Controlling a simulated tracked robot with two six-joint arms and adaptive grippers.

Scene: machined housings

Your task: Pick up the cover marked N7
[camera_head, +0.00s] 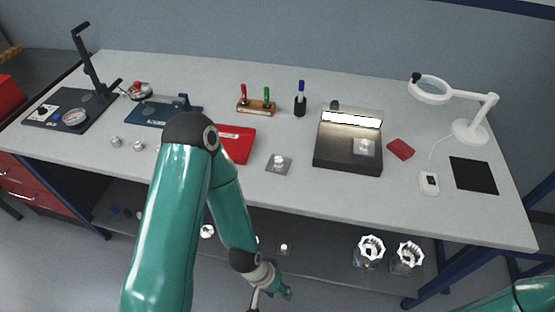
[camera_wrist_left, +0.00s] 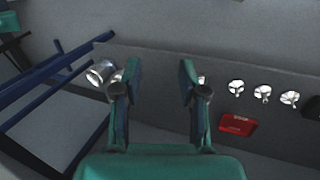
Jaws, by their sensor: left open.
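My left gripper (camera_head: 270,296) is low in front of the bench in the head view. In the left wrist view its two fingers (camera_wrist_left: 160,70) are apart with nothing between them. Several small silver parts with raised knobs, which may be covers, lie on the grey lower shelf; one (camera_wrist_left: 263,93) is right of the fingers. In the head view one silver part (camera_head: 284,249) shows on the shelf, another (camera_head: 207,231) beside my arm. Further silver parts sit on a small grey plate (camera_head: 278,168) and a dark box (camera_head: 345,160) on the bench. No N7 mark is readable. My right gripper is out of view.
Two silver housings (camera_head: 369,252) (camera_head: 407,257) stand at the shelf's right; one (camera_wrist_left: 100,72) shows beyond the left finger. A red case (camera_wrist_left: 237,125) lies on the shelf. Blue bench legs (camera_wrist_left: 60,65) stand at the left in the wrist view. The bench top's front edge overhangs the shelf.

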